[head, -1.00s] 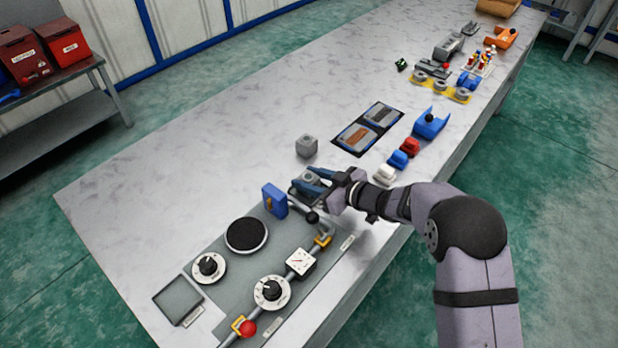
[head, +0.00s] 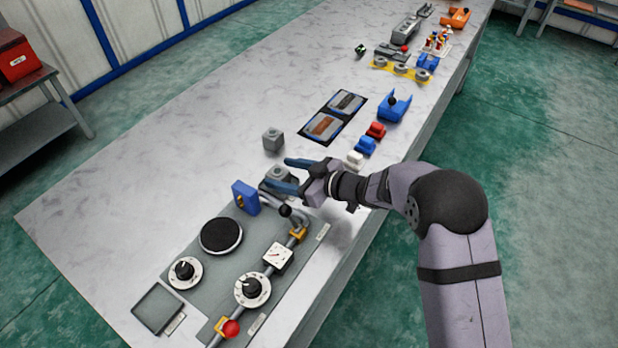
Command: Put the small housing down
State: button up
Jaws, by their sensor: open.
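A small grey housing (head: 279,172) with a round feature on top sits low between the fingers of my gripper (head: 278,173), at the upper end of the grey panel. My gripper is open, with one blue finger on the far side of the housing and one on the near side. The near finger hides part of the housing and what is under it. I cannot tell if the fingers touch it.
A blue block (head: 245,198), a pipe with a black knob, and a panel with dials (head: 252,290) lie close to the left and below. White, blue (head: 366,146) and red (head: 376,130) small blocks stand to the right. A black two-bay tray (head: 312,138) lies beyond. The left table top is clear.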

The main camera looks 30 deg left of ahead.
jog(key=v, duration=0.9)
jog(key=shift+d+r+b, duration=0.15)
jog(key=shift+d+b, duration=0.2)
jog(key=shift+b, duration=0.05)
jog(key=shift+w+d, duration=0.15)
jog(key=shift+w, duration=0.15)
jog(key=w+d+m+t+h, duration=0.35)
jog(key=w+d, duration=0.25)
jog(key=d, duration=0.3)
jog(key=w+d+m+t+h, duration=0.35)
jog(key=w+d, duration=0.25)
jog(key=d, duration=0.3)
jog(key=s+d+m+h, duration=0.2)
jog(key=d+m+h, duration=0.3)
jog(key=d, duration=0.9)
jog(key=s+d+f+m+g+h, duration=0.2)
jog(key=s+d+m, duration=0.1)
jog(key=s+d, duration=0.6)
jog(key=s+d+m+g, duration=0.1)
jog(key=s+g, duration=0.1)
jog(key=s, duration=0.5)
jog(key=s+d+f+m+g, duration=0.1)
jog(key=s+m+g, duration=0.1)
jog(key=s, duration=0.5)
jog(key=shift+s+g, duration=0.35)
jog(key=shift+g, duration=0.15)
